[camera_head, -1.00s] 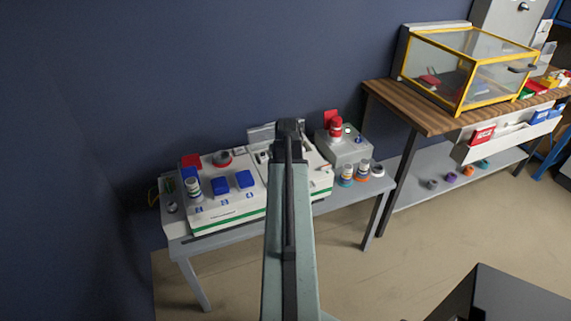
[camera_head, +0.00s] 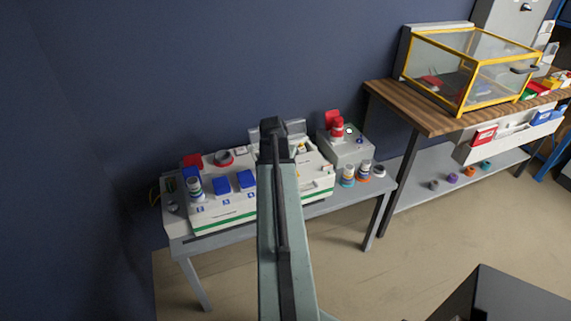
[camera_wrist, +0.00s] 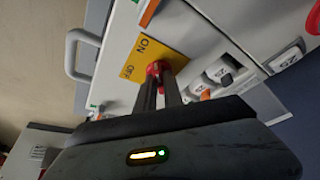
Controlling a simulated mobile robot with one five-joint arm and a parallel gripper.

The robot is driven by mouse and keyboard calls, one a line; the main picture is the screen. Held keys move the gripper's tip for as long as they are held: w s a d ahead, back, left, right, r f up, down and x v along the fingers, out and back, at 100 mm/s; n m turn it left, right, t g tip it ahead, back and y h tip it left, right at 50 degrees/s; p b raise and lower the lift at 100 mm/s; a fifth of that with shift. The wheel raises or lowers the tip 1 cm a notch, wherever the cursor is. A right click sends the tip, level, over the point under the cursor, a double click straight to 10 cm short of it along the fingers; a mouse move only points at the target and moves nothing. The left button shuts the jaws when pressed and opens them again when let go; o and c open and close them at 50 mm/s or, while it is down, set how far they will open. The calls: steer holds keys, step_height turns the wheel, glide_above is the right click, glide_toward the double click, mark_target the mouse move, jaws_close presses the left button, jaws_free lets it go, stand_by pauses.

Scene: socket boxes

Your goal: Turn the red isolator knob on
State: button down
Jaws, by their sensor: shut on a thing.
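In the wrist view, the red isolator knob (camera_wrist: 156,68) sits at the edge of a yellow plate (camera_wrist: 148,54) marked ON and OFF, on a white panel. My gripper (camera_wrist: 160,78) is shut on the red knob, with a dark finger on each side of it. The fingers hide much of the knob, so I cannot tell which mark it points to. In the head view, the white socket box (camera_head: 232,212) stands on a grey table, and my arm covers its middle. The knob is hidden there.
A wooden bench (camera_head: 432,120) with a yellow-framed case (camera_head: 468,70) is further right. A blue wall is close behind.

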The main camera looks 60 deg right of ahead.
steer(key=shift+s+d, duration=0.15)
steer(key=c, duration=1.5)
jaws_free()
steer(key=shift+o, duration=0.2)
steer(key=p+v, duration=0.7)
steer(key=shift+a+r, duration=0.25)
steer(key=shift+r, duration=0.1)
